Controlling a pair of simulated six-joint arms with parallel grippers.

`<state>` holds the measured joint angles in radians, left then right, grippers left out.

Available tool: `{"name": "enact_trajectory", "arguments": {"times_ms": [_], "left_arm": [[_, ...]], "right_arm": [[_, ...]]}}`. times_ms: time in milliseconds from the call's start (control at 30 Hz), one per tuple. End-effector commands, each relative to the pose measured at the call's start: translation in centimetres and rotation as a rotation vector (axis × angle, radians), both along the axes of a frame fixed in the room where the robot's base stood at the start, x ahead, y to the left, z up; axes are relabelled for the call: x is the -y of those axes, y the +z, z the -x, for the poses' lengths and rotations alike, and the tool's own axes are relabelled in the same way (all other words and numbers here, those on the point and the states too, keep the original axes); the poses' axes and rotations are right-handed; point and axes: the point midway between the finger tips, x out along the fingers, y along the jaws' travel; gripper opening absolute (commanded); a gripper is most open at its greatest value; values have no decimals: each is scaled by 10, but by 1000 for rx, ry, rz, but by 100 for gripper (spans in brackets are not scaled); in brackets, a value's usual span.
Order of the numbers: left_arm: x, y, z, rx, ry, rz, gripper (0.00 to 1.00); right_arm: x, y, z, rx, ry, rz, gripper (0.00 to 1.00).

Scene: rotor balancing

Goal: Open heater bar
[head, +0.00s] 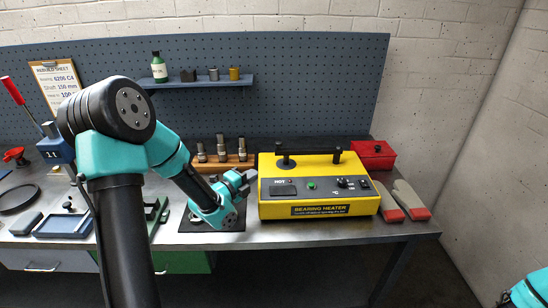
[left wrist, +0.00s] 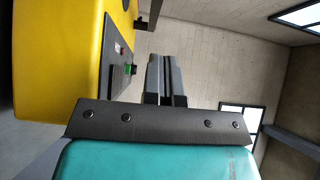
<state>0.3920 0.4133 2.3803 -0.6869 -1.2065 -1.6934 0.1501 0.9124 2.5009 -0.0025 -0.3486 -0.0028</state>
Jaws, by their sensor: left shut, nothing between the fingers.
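The yellow bearing heater (head: 318,208) stands on the right part of the bench, with a control panel on its front. Its dark heater bar (head: 308,151) lies across the top between two dark posts. My left gripper (head: 250,175) is just left of the heater's front left corner, its fingers shut and empty. In the left wrist view the shut fingers (left wrist: 166,78) point past the yellow heater body (left wrist: 55,60), which fills the left side. Part of a dark bar or post shows at the top there. My right gripper is out of view.
A red box (head: 373,154) and a pair of gloves (head: 408,200) are right of the heater. A dark plate (head: 225,224) lies under the left gripper. A blue press (head: 55,150) stands left.

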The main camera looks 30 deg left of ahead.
Motion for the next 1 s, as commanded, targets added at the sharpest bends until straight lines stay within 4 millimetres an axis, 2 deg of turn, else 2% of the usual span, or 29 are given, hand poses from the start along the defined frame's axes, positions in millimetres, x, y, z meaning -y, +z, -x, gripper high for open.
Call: {"name": "enact_trajectory", "arguments": {"times_ms": [267, 467, 1000], "left_arm": [[1, 0, -2, -1, -1, 2, 0], [5, 1, -16, 1, -2, 2, 0], [28, 0, -101, 0, -3, 2, 0]], "right_arm": [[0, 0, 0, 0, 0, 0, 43], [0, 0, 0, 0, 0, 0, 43], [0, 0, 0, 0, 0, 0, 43]]}}
